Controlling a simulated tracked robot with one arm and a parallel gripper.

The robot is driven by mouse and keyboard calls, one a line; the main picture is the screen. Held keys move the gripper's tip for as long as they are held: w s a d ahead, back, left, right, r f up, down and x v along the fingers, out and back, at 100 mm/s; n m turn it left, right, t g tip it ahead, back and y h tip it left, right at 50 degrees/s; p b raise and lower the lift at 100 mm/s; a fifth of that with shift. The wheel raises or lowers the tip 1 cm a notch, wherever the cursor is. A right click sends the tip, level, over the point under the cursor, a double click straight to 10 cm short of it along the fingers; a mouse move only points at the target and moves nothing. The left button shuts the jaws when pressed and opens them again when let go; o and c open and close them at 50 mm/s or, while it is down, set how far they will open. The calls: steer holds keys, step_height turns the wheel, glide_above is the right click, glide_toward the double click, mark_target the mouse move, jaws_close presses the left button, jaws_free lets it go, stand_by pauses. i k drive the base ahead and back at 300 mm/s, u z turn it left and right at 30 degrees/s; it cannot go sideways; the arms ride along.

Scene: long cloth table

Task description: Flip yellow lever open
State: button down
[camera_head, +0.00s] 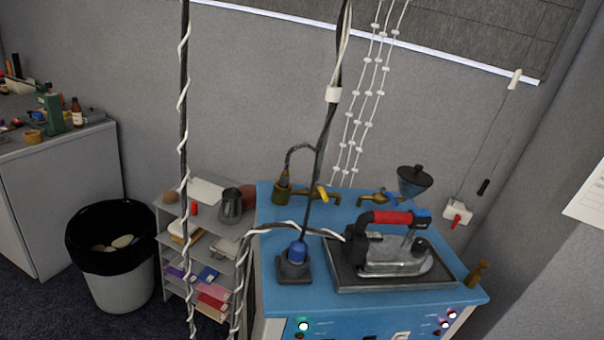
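The yellow lever (322,192) is small and sits on a brass pipe fitting (300,194) at the back left of the blue-topped station (330,300). It is tilted, and from this distance I cannot tell whether it is open or shut. A similar brass fitting with a blue lever (388,197) sits to its right. My gripper is not in view.
An iron with a red handle (391,217) rests on a dark tray (440,280). A shelf (163,240) and a bin (118,290) stand left.

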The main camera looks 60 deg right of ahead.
mark_target(321, 189)
steer(key=z, duration=0.65)
steer(key=i, duration=1.25)
steer(key=z, duration=0.75)
steer(key=k, duration=0.9)
steer(key=z, duration=0.15)
steer(key=i, duration=0.95)
steer(key=u, duration=0.05)
